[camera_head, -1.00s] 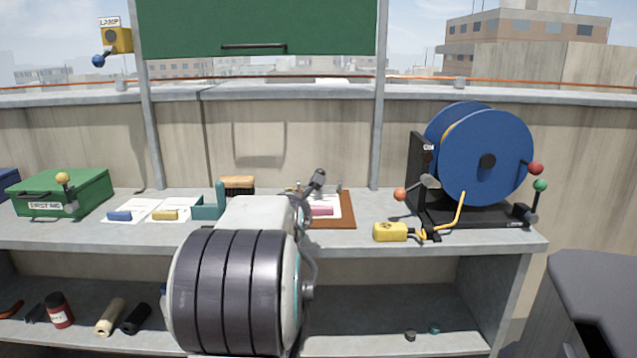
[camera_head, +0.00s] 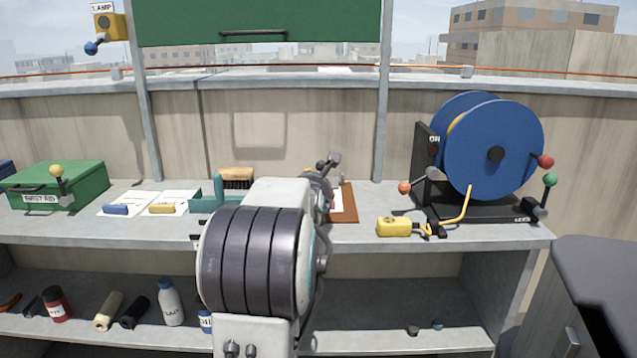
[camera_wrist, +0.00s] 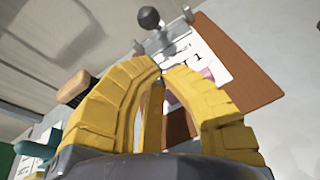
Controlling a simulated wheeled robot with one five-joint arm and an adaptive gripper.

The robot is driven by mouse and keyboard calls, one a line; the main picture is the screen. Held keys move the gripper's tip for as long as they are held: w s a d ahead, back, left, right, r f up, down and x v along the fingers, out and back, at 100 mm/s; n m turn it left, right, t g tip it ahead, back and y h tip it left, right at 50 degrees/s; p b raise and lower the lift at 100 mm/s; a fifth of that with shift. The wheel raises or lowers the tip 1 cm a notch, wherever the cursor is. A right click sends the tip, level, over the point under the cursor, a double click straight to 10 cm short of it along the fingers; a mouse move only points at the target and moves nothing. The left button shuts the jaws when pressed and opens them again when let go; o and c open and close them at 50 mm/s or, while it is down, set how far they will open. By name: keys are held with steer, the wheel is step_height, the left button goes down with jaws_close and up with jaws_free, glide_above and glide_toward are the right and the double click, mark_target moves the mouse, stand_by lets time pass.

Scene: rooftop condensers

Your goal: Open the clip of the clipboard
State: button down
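The brown clipboard (camera_head: 346,204) lies on the bench, partly hidden behind my arm. In the wrist view the clipboard (camera_wrist: 250,85) holds a white printed sheet (camera_wrist: 205,62), with a pink patch partly behind a finger. Its metal clip (camera_wrist: 168,38) is at the far edge, with a dark ball-ended lever (camera_wrist: 149,18) standing up. My gripper (camera_wrist: 162,70) has yellow fingers with tips close together and nothing visible between them. The tips appear just short of the clip and apart from the lever; their height above the board is unclear. The fingers are hidden in the head view.
A brush (camera_head: 237,178) and teal holder (camera_head: 215,198) stand left of my arm. A blue reel (camera_head: 490,150) with knobbed levers and a yellow connector (camera_head: 394,226) are at right. A green first aid box (camera_head: 60,185) is far left. A green panel (camera_head: 260,22) hangs above.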

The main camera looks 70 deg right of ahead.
steer(key=shift+x, duration=4.2)
steer(key=shift+r, duration=0.15)
